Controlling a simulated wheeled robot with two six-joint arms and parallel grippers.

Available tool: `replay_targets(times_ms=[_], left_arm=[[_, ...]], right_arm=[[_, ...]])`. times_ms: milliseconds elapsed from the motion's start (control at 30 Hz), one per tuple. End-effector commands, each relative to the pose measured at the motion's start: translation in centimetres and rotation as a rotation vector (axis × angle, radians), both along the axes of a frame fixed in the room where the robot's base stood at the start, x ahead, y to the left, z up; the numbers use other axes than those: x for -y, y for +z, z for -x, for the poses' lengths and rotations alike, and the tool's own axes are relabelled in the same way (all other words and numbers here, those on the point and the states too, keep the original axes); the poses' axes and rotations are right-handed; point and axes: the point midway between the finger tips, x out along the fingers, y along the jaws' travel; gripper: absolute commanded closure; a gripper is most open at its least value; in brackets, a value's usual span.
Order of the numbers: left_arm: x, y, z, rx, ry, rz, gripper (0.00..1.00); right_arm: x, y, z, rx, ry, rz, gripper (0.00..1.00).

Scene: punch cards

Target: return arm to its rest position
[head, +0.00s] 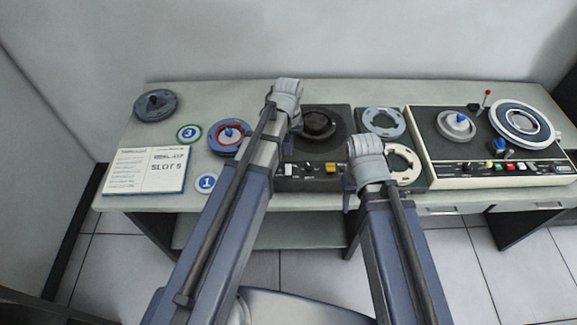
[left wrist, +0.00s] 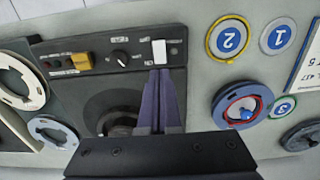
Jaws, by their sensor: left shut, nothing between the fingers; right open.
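My left gripper (head: 288,154) is over the front panel of the dark machine (head: 336,150) in the middle of the table. Its purple fingers are shut with nothing between them in the left wrist view (left wrist: 162,82). The tips are close to a white switch (left wrist: 159,52) on that panel; I cannot tell whether they touch it. The switch also shows in the head view (head: 288,170). My right gripper (head: 347,199) is open, at the table's front edge to the right of that panel. Its wrist hides most of it.
An open book (head: 146,170) lies at the left. Several numbered discs and reels lie near it, including a blue reel with a red ring (head: 228,136). A larger tape console (head: 490,140) stands at the right. Ring-shaped reels (head: 383,122) lie between the machines.

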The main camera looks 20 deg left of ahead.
Motion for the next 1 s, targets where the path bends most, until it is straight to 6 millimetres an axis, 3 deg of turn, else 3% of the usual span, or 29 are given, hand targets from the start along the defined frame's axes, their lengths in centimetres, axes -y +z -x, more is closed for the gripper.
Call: replay_targets(times_ms=[167,267,500,633,767,1000], left_arm=[[0.0,-0.1,0.0,0.000,-0.002,0.000,1.00],[1.3,-0.1,1.5,-0.005,-0.052,-0.007,1.00],[7.8,0.0,9.9,-0.037,-0.397,-0.062,1.00],[9.7,0.0,13.0,-0.049,-0.539,-0.086,1.00],[10.4,0.0,14.4,-0.056,-0.605,-0.097,1.00],[10.5,0.0,14.3,-0.058,-0.613,-0.099,1.00]], right_arm=[[0.0,-0.1,0.0,0.000,0.000,0.000,0.50],[0.0,-0.1,0.0,0.000,0.000,0.000,0.50],[0.0,-0.1,0.0,0.000,0.000,0.000,0.50],[0.0,-0.1,0.0,0.000,0.000,0.000,0.50],[0.0,-0.1,0.0,0.000,0.000,0.000,0.50],[0.0,-0.1,0.0,0.000,0.000,0.000,0.50]])
